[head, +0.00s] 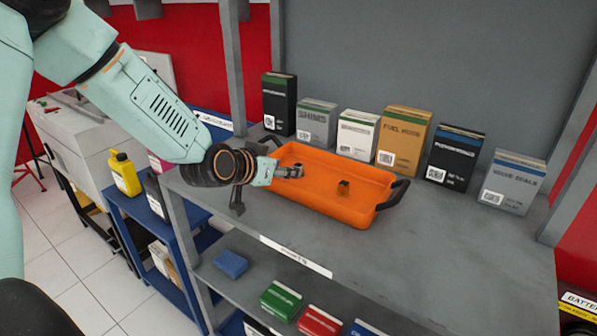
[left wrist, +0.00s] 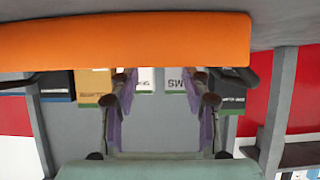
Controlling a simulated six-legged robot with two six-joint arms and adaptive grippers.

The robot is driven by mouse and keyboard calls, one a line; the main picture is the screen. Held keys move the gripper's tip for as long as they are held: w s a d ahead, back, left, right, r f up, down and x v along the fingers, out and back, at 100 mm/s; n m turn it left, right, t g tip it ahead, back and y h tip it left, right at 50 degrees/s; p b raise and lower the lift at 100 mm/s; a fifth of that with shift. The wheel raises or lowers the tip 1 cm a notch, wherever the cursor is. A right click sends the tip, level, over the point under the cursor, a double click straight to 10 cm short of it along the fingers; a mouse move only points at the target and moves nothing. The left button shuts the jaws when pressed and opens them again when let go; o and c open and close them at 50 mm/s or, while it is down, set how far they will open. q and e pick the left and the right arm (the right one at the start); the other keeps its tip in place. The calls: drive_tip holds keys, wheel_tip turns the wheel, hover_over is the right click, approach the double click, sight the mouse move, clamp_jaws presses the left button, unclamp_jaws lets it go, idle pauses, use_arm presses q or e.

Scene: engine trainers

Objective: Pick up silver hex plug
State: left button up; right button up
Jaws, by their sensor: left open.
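An orange tray (head: 330,210) with dark handles lies on the grey shelf; its orange side spans the top of the left wrist view (left wrist: 120,40). A small dark, brownish block (head: 343,188) sits on the tray floor right of centre. My left gripper (head: 285,172) is over the tray's left end. In the left wrist view its fingers (left wrist: 165,88) are apart, with nothing seen between them. My right gripper is not in view.
Several boxes, including a black one (head: 279,105) and a tan one (head: 403,138), stand along the shelf's back. A grey upright (head: 233,70) rises behind my left wrist. The shelf (head: 450,250) is clear right of the tray. A lower shelf holds small boxes (head: 281,300).

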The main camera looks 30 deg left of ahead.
sight(297, 165)
use_arm(q)
drive_tip(key=shift+w+a+f, duration=0.1)
drive_tip(key=shift+w+f, duration=0.25)
drive_tip(key=shift+w, duration=0.05)
drive_tip(key=shift+w+d+f+b, duration=0.2)
drive_tip(key=shift+w+d+b, duration=0.15)
drive_tip(key=shift+w, duration=0.75)
drive_tip(key=x, duration=0.1)
drive_tip(key=b+x, duration=0.1)
drive_tip(key=x, duration=0.1)
drive_tip(key=shift+a+f, duration=0.1)
drive_tip(key=shift+a, duration=0.25)
drive_tip(key=shift+d, duration=0.25)
drive_tip(key=shift+s+r, duration=0.2)
drive_tip(key=shift+r, duration=0.15)
drive_tip(key=shift+c, duration=0.8)
drive_tip(key=shift+a+f, duration=0.1)
drive_tip(key=c, duration=0.3)
drive_tip(key=shift+w+f, duration=0.15)
drive_tip(key=shift+w, duration=0.05)
drive_tip(key=c, duration=0.3)
drive_tip(key=shift+s, duration=0.1)
clamp_jaws()
